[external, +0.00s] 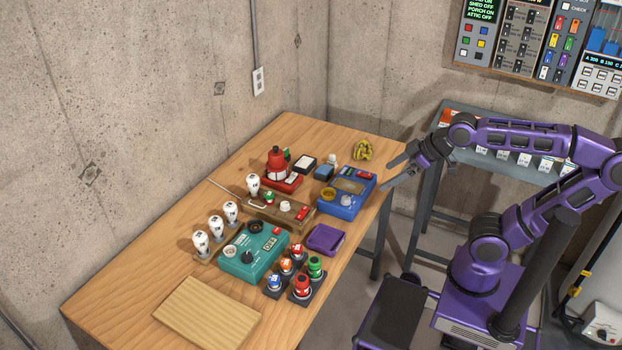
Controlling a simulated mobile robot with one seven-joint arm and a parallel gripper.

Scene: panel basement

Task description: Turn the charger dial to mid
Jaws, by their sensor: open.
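A teal box (253,252) with a black knob (247,257), a pale round part and a small display stands on the wooden table. A blue box (346,193) with a yellowish window and a pale round knob (346,200) stands further back, near the table's right edge. I cannot tell for sure which box is the charger, and the dial settings are too small to read. My gripper (388,174) is open and empty.
Bulbs (216,222) stand left of the teal box. Coloured caps (302,287), a purple tray (325,239), a brown block (278,210) and a red device (281,172) crowd the table (110,290). A wooden board (207,316) lies in front. Concrete walls close the back and left.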

